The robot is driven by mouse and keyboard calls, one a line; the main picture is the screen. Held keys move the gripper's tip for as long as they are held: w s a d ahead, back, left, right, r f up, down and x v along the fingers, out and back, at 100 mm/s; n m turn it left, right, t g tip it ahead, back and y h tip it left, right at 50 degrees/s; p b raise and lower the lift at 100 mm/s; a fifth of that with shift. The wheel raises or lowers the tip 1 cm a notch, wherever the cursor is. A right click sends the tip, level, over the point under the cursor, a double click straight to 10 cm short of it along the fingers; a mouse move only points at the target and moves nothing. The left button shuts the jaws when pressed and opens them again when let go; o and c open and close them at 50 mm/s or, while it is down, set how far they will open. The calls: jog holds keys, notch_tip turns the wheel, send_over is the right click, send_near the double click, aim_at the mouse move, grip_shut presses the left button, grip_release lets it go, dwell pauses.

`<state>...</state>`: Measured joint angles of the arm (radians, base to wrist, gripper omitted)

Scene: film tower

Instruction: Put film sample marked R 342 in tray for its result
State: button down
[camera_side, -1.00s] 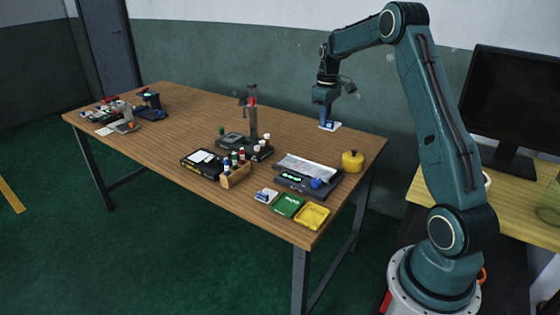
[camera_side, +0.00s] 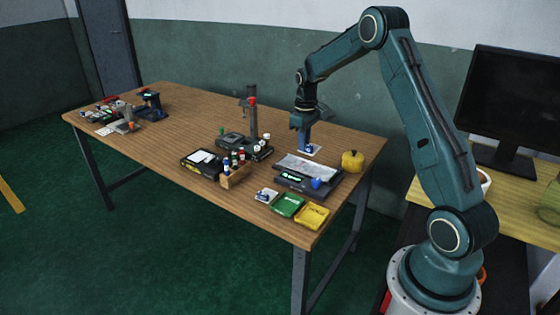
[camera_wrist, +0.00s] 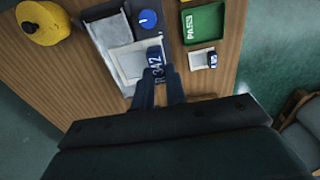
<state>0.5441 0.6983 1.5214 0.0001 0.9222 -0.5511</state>
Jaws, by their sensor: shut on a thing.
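My gripper (camera_side: 304,146) is shut on a film sample, a pale square with a blue tag that reads 342 in the wrist view (camera_wrist: 154,64). Any letter before the number is hidden by the fingers (camera_wrist: 156,92). In the side view the sample (camera_side: 312,151) hangs below the fingers, just behind the dark tester (camera_side: 307,181). The tester has a green-lit display, a grey sheet on top and a blue knob (camera_wrist: 147,20). A green tray marked PASS (camera_wrist: 204,24) and a yellow tray (camera_side: 312,216) lie at the table's front right corner.
A small white piece with a blue mark (camera_side: 266,195) lies beside the green tray. A yellow pot (camera_side: 352,161) stands right of the tester. A stand (camera_side: 252,120), a wooden vial rack (camera_side: 236,177) and a black box (camera_side: 202,163) stand to the left. The middle-left tabletop is clear.

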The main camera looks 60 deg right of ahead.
jog(key=a+f, duration=0.8)
jog(key=a, duration=0.4)
jog(key=shift+w+a+f, duration=0.2)
jog(key=shift+f, duration=0.15)
jog(key=shift+f, duration=0.25)
jog(key=shift+f, duration=2.4)
jog(key=shift+f, duration=0.25)
jog(key=c, duration=0.8)
grip_release()
jog(key=shift+r, duration=0.15)
notch_tip(320, 180, up, 7)
